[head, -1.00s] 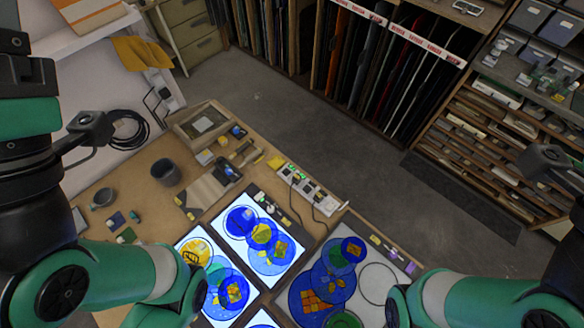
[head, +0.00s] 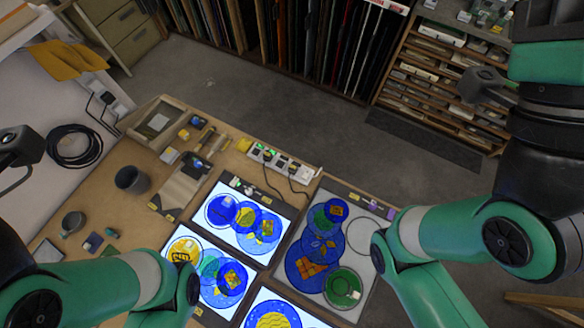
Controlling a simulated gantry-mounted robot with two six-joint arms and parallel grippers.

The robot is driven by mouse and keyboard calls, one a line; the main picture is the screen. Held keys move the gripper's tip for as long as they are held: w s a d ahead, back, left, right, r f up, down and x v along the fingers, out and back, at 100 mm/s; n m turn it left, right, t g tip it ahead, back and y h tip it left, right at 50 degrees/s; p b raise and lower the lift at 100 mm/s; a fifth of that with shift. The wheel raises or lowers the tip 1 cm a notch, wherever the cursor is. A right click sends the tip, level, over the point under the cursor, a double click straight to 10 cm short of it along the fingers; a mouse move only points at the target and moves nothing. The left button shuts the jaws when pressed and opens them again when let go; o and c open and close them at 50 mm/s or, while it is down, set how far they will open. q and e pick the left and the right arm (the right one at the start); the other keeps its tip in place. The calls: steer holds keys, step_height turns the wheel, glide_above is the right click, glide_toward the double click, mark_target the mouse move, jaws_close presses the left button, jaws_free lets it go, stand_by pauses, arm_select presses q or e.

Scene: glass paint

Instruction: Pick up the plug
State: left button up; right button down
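A white power strip (head: 268,155) lies along the far edge of the wooden workbench, with several sockets. Dark plugs with cords sit at the strip, and one plug (head: 294,167) shows near its right part. Its cord runs down toward the light panels. I cannot tell how far each plug is pushed in. Green and black links of both my arms show at the left and right sides of the head view. The fingertips of both grippers are not visible, and no gripper is seen at the strip.
Lit panels (head: 213,246) with coloured glass discs fill the near bench. A dark cup (head: 132,180), a mug (head: 73,223) and a wooden tray (head: 160,119) stand to the left. A black cable coil (head: 74,146) hangs by the wall socket (head: 104,97). Open floor lies beyond the bench.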

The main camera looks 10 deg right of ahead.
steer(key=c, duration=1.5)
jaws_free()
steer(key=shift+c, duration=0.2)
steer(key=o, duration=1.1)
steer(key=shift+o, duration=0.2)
